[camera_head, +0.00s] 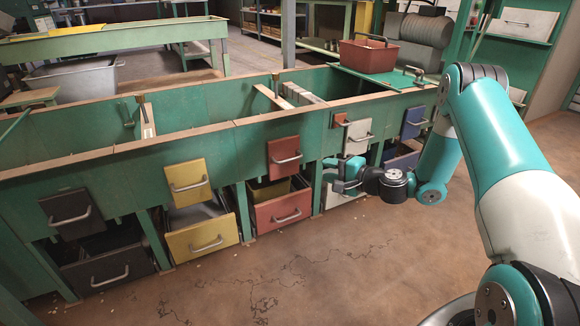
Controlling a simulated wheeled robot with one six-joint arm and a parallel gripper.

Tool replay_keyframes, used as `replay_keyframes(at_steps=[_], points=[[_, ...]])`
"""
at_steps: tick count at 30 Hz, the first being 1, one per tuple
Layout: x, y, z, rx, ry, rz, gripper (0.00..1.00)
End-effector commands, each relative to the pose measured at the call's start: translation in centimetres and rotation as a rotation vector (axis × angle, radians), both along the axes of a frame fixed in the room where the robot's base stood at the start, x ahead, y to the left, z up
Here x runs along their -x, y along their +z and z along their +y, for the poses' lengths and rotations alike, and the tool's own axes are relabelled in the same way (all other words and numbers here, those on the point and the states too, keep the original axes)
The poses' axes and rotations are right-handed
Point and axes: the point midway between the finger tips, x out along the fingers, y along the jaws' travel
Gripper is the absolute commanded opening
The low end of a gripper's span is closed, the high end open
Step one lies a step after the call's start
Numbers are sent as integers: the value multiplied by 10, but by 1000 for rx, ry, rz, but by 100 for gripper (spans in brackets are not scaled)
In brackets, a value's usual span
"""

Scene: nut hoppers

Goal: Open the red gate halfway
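The red gate (284,156) is an upright panel with a pale bar handle on the front of the green hopper bench. It sits about in line with the yellow and black gates. Below it is an open-topped red drawer (281,207) with its own handle. My gripper (330,175) is right of the red gate and a little lower, in front of the bench near the white gate. Its fingers point left and look apart, with nothing seen between them. It does not appear to touch the red gate's handle.
Neighbouring gates are black (71,211), yellow (186,182), white (357,136) and blue (414,122). A yellow drawer (203,236) and a black drawer (108,268) stand below on the left. A red bin (368,56) rests on the bench top. The floor in front is clear.

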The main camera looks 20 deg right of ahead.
Motion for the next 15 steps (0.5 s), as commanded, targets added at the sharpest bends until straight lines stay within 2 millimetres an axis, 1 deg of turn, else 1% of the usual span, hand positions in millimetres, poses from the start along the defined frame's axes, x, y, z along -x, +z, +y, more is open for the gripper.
replay_keyframes(at_steps=[1,9,15], points=[[-10,-6,7,4,7,-4,34],[-65,-18,36,5,8,-5,34],[-101,-24,55,4,7,-5,34]])
